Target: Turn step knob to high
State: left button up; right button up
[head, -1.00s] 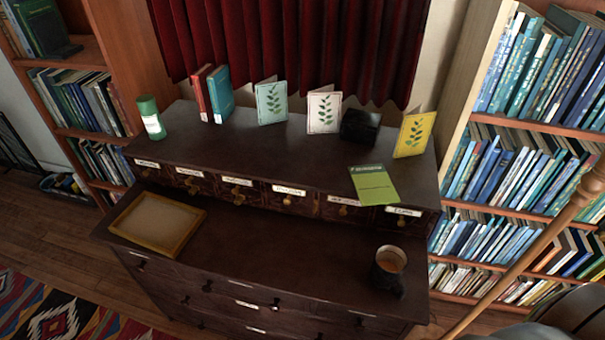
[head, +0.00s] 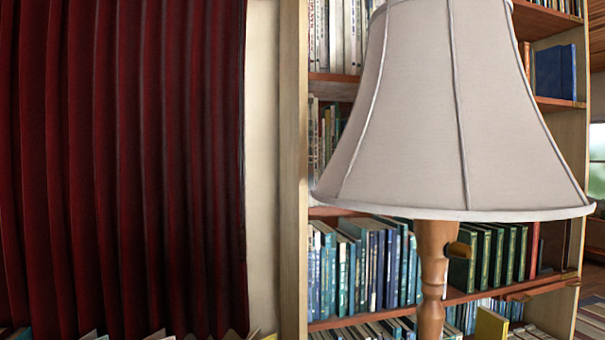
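A floor lamp with a pale grey fabric shade (head: 455,120) fills the right half of the head view. Below the shade is its turned wooden post (head: 431,280). Neither of my grippers is in view.
A tall bookcase (head: 545,290) with several rows of books stands behind the lamp. Dark red curtains (head: 120,160) hang at the left. Tips of cards (head: 235,335) show at the bottom edge. A window is at the far right.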

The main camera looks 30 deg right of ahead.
aim_at(456, 248)
jog(key=z, duration=1.7)
jog(key=l, duration=0.3)
jog(key=k+u, duration=0.05)
